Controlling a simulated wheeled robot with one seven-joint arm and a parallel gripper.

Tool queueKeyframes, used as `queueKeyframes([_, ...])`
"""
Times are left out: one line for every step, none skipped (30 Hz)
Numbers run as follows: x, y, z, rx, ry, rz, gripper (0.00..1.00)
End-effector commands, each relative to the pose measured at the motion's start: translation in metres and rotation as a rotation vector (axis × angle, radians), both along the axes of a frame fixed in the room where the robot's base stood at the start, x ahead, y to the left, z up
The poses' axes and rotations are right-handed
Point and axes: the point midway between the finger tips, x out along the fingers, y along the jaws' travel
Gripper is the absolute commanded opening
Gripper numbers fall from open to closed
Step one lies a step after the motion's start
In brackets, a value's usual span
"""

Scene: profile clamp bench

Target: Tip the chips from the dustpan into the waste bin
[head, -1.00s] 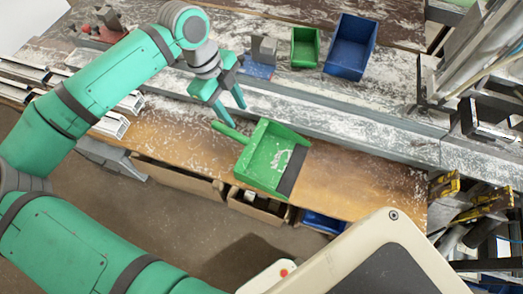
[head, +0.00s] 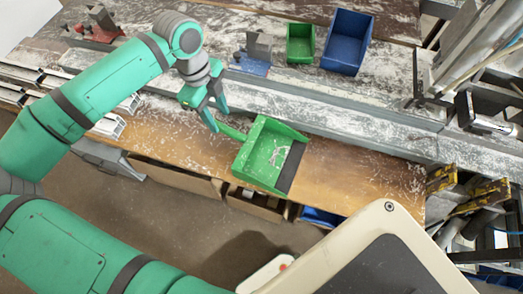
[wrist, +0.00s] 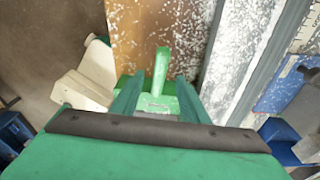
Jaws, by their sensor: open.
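The green dustpan (head: 257,146) lies on the wooden bench top, its dark lip to the right. Pale chips (head: 278,156) are in its pan. Its handle (head: 232,132) points up and left towards my gripper (head: 221,122), which is open and empty beside the handle's end. In the wrist view the handle (wrist: 161,68) appears between the fingers of my gripper (wrist: 158,80), with no clear contact. My gripper hides part of the pan there. I cannot tell which container is the waste bin; a blue one (head: 318,217) shows partly below the bench's front edge.
A green bin (head: 301,43) and a larger blue bin (head: 348,42) stand at the back. A grey vice-like block on a blue base (head: 254,58) is left of them. Metal profiles (head: 105,122) lie at left. Bench right of the dustpan is clear.

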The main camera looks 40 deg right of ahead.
Motion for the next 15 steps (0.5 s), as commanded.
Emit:
queueKeyframes([-0.002,-0.001,-0.007,-0.001,0.002,-0.001,0.41])
queueKeyframes([-0.002,-0.001,-0.011,-0.002,0.002,-0.001,0.41])
queueKeyframes([-0.003,-0.002,-0.016,-0.002,0.002,-0.001,0.41])
queueKeyframes([-0.003,-0.002,-0.019,-0.001,0.001,-0.001,0.41])
queueKeyframes([-0.003,-0.002,-0.023,0.000,0.001,-0.001,0.41])
queueKeyframes([-0.004,-0.003,-0.027,-0.001,0.001,-0.001,0.41])
queueKeyframes([-0.004,-0.003,-0.031,-0.001,0.001,-0.001,0.41])
queueKeyframes([-0.005,-0.003,-0.034,-0.001,0.001,-0.001,0.41])
queueKeyframes([-0.005,-0.003,-0.038,0.000,0.001,-0.001,0.41])
queueKeyframes([-0.006,-0.003,-0.041,0.000,0.001,0.000,0.41])
queueKeyframes([-0.006,-0.004,-0.043,-0.001,0.001,0.000,0.41])
queueKeyframes([-0.006,-0.004,-0.046,-0.002,0.001,0.000,0.41])
queueKeyframes([-0.006,-0.004,-0.048,-0.002,0.001,0.000,0.41])
queueKeyframes([-0.007,-0.004,-0.050,-0.002,0.001,0.000,0.41])
queueKeyframes([-0.007,-0.005,-0.051,-0.001,0.001,0.000,0.41])
